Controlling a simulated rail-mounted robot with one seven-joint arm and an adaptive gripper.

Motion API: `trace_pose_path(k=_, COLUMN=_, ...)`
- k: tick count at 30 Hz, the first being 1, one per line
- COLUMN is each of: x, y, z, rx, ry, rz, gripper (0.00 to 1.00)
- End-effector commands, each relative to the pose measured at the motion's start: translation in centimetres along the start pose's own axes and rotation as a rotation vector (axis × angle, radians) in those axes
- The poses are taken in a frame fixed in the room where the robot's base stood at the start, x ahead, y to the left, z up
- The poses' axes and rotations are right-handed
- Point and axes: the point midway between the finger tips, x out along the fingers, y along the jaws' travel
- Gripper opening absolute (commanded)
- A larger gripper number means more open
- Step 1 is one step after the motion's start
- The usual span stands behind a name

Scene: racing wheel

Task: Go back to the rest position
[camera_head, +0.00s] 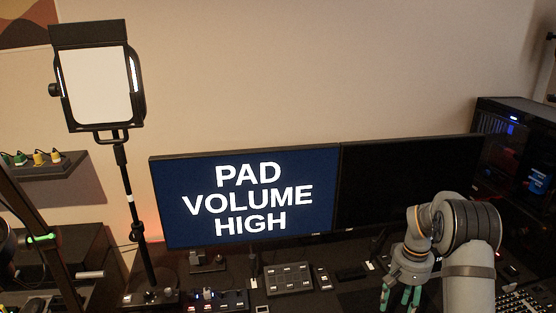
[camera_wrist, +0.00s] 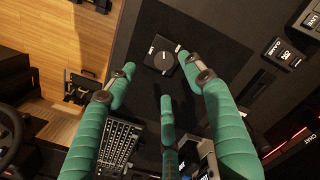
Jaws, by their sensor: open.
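My gripper (camera_head: 402,296) has green padded fingers and hangs over the desk at the lower right of the head view, below the dark right monitor. In the wrist view my gripper (camera_wrist: 158,80) is open, with its fingers spread apart and nothing between them. Beyond the fingertips, a small black box with a round knob (camera_wrist: 161,57) lies on a dark mat. The fingers look apart from it, though the exact height is hard to tell.
The left monitor (camera_head: 245,198) reads "PAD VOLUME HIGH"; the right monitor (camera_head: 410,182) is dark. A lamp on a stand (camera_head: 101,80) rises at left. A button pad (camera_head: 290,278) lies on the desk. A keyboard (camera_wrist: 118,143) and labelled buttons (camera_wrist: 283,52) flank my fingers.

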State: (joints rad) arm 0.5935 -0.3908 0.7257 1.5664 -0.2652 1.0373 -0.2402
Motion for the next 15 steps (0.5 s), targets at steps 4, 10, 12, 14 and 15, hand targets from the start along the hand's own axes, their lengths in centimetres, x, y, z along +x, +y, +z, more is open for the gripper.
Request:
trace_pose_path(k=4, x=0.0, y=-0.2, z=1.4, rx=0.216, ry=-0.052, rz=-0.004, gripper=0.53)
trace_pose_path(k=10, x=-0.3, y=-0.4, z=3.7, rx=0.516, ry=-0.133, rz=0.020, gripper=0.53)
trace_pose_path(k=12, x=-0.5, y=-0.4, z=4.2, rx=0.621, ry=-0.157, rz=0.034, gripper=0.53)
trace_pose_path(k=14, x=-0.8, y=-0.4, z=4.7, rx=0.710, ry=-0.176, rz=0.049, gripper=0.53)
trace_pose_path(k=15, x=-1.0, y=-0.4, z=5.0, rx=0.771, ry=-0.187, rz=0.059, gripper=0.53)
